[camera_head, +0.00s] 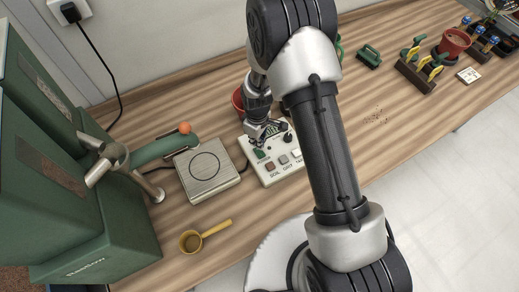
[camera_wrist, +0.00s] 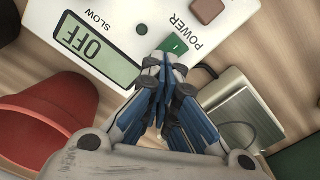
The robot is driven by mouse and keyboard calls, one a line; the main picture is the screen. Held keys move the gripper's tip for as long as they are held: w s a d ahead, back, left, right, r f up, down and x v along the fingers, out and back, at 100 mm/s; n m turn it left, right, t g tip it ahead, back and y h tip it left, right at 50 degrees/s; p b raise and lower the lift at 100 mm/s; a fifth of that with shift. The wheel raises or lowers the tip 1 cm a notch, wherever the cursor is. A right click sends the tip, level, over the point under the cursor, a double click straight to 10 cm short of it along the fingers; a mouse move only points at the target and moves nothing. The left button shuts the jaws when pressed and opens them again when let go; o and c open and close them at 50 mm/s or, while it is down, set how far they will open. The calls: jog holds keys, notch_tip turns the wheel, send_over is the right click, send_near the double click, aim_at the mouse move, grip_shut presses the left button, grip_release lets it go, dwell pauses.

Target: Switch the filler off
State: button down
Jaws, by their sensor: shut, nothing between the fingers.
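The white control box (camera_head: 270,172) stands on the wooden bench, beside the green filler (camera_head: 110,215) with its spout. In the wrist view the box's display (camera_wrist: 97,47) reads OFF, with the word SLOW beside it. The green POWER button (camera_wrist: 174,45) has a small white mark, and my gripper's fingertips partly cover it. My gripper (camera_wrist: 160,62) is shut and empty, its tips at the button. I cannot tell whether they touch it. In the head view my gripper (camera_head: 258,140) is over the box's back left part.
A metal scale (camera_head: 207,170) stands left of the box, and a yellow scoop (camera_head: 203,236) lies near the front edge. A red pot (camera_wrist: 50,115) is close to my gripper.

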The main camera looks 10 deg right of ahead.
jog(key=shift+r+p, duration=1.15)
jog(key=shift+r, duration=1)
